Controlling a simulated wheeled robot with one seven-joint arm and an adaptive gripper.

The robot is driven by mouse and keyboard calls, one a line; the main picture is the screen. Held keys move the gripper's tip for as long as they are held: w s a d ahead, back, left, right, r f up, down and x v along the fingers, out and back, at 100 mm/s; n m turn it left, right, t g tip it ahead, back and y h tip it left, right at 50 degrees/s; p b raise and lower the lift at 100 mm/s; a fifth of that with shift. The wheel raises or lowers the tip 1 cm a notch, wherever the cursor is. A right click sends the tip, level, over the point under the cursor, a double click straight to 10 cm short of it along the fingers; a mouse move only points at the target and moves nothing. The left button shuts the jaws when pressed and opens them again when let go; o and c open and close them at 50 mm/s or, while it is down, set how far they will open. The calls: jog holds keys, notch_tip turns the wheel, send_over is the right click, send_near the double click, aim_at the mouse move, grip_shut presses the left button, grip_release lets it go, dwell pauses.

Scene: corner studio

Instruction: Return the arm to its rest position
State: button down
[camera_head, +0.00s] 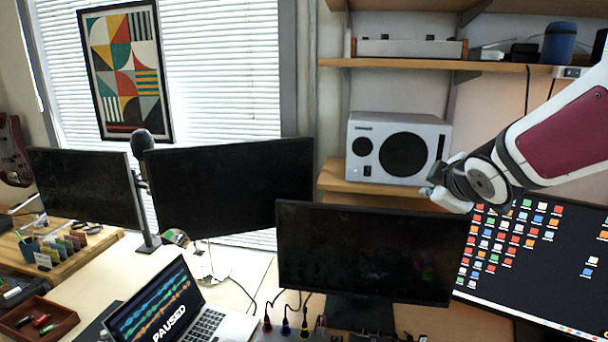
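My arm, white with a dark red panel, reaches in from the right edge of the head view. Its end, my gripper (436,192), points left and hangs in the air in front of the shelf with the white speaker (398,148). It is seen above the right part of the dark middle monitor (365,254) and left of the lit monitor (535,262). The fingers are small and partly hidden by the wrist, so I cannot tell whether they are open or shut. No held object can be made out.
A wooden shelf (440,66) is above the arm. Two more dark monitors (232,187) (84,187) stand to the left, with a microphone (142,143) between them. An open laptop (172,308) and a red tray (38,322) are at the front left. Cables rise near the front middle.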

jog(key=s+a+f+m+g, duration=0.1)
jog(key=s+a+m+g, duration=0.1)
jog(key=s, duration=0.7)
jog(key=s+a+f+m+g+y, duration=0.1)
jog(key=s+m, duration=0.4)
jog(key=s, duration=0.5)
jog(key=s+a+f+m+g, duration=0.1)
jog(key=s+a+m+g, duration=0.2)
jog(key=s, duration=0.7)
jog(key=shift+a+m, duration=0.5)
jog(key=shift+m, duration=0.2)
